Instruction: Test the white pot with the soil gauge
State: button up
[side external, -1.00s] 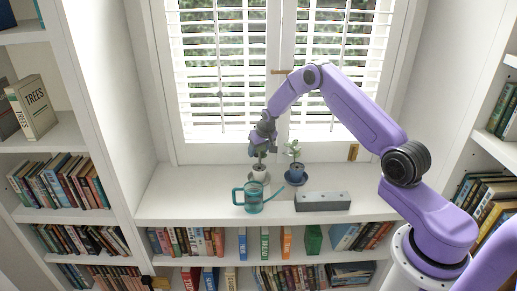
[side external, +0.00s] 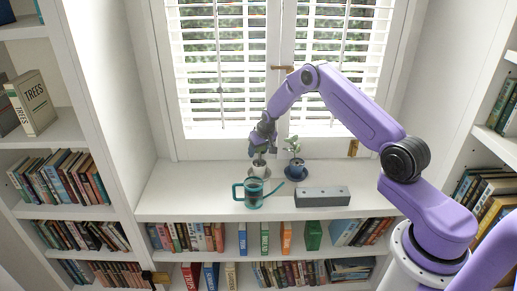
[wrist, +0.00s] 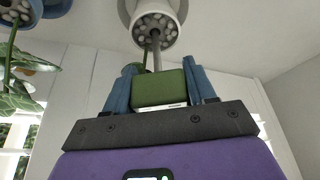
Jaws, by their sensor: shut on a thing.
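The white pot (side external: 258,171) stands on the white shelf below my gripper (side external: 260,148), and a small plant in it is partly hidden. In the wrist view, which looks upside down, the white pot (wrist: 141,13) is at the top with pebbles in its mouth. My gripper (wrist: 160,90) is shut on the green soil gauge (wrist: 160,87), its blue-grey fingers on both sides. The gauge's thin grey probe (wrist: 156,55) points at the pot and its tip meets the pebbles. How deep it sits I cannot tell.
A blue pot (side external: 296,172) with a leafy plant stands close on the right. A teal watering can (side external: 252,194) is in front of the white pot, and a long grey block (side external: 322,196) lies front right. Shutters stand behind. The shelf's left part is clear.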

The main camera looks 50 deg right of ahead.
jog(key=shift+f, duration=1.65)
jog(key=o, duration=1.1)
jog(key=shift+r, duration=0.1)
jog(key=v, duration=1.7)
jog(key=shift+r, duration=0.1)
jog(key=shift+r, duration=4.5)
jog(key=shift+a, duration=0.1)
